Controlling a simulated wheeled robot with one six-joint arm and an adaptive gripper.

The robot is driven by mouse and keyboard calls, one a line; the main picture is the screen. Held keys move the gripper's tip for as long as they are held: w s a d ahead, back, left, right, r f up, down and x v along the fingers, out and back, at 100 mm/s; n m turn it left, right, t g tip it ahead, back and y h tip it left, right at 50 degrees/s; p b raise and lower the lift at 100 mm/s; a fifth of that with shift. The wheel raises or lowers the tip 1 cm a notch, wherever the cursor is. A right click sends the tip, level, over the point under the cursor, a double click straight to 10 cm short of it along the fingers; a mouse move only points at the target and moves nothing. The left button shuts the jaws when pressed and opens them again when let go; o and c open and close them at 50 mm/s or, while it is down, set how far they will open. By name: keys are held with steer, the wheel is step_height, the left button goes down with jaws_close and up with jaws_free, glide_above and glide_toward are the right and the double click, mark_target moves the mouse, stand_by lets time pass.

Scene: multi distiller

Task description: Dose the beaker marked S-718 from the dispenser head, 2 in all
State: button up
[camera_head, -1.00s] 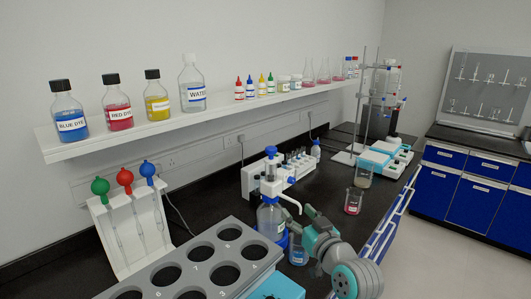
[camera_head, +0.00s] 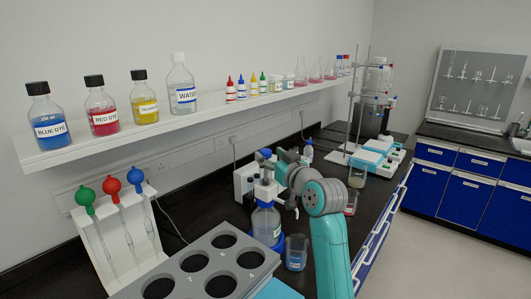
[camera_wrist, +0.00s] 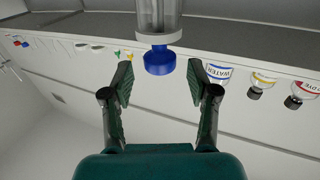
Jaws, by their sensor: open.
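The dispenser bottle (camera_head: 266,223) stands on the black bench with its head and blue-topped plunger (camera_head: 265,154) above it. A beaker (camera_head: 296,255) with a white-and-blue label stands beside the bottle, near the spout side; its marking is too small to read. My gripper (camera_head: 276,160) is raised at the height of the plunger top. In the wrist view my gripper (camera_wrist: 160,82) is open, and the blue cap of the plunger (camera_wrist: 159,61) lies between and slightly beyond its fingertips, with visible gaps on both sides. My arm hides part of the bench behind.
A beaker with red liquid (camera_head: 351,205) and another beaker (camera_head: 358,177) stand farther back. A grey rack with round holes (camera_head: 193,262) is in front. A shelf (camera_head: 150,136) of bottles runs along the wall. A pipette stand (camera_head: 108,235) is at left.

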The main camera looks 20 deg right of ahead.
mark_target(269, 154)
steer(key=shift+x, duration=1.7)
